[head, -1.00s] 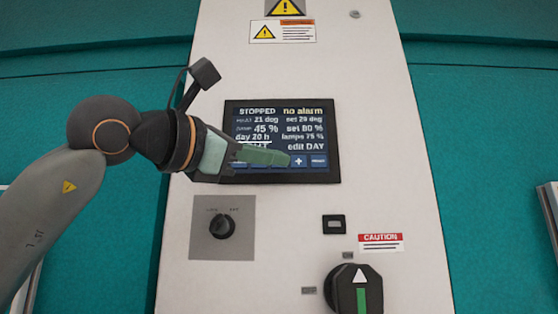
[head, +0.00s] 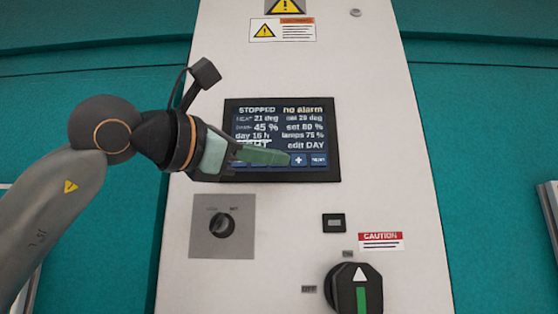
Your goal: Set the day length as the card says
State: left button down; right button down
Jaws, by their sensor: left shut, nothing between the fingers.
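The control screen (head: 281,125) is set in the pale panel. It reads STOPPED, no alarm, 21 deg, 45 %, day 16 h, set 29 deg (last digit unclear), set 80 %, lamps 75 % and edit DAY. A row of blue buttons runs along its bottom; the plus button (head: 298,160) shows. My left gripper (head: 286,159) is shut and empty, its green fingertips over the button row just left of the plus button. It hides the buttons further left and part of a line of text. I cannot tell whether it touches the screen. The card is not in view. My right gripper is not in view.
Below the screen are a two-position selector knob (head: 222,225), a small black switch (head: 334,223) and a big rotary switch (head: 359,291) with a green bar. Warning labels (head: 283,29) sit above. Teal walls (head: 480,120) flank the panel.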

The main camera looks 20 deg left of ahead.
pick_arm(q)
jog(key=shift+s+d, duration=0.15)
jog(key=shift+s, duration=0.35)
jog(key=s+b, duration=0.1)
jog(key=s, duration=0.1)
jog(key=s+d, duration=0.1)
jog(key=s, duration=0.2)
jog(key=shift+d+b, duration=0.2)
jog(key=shift+b, duration=0.2)
jog(key=shift+w, duration=0.1)
dwell(1.3)
dwell(0.6)
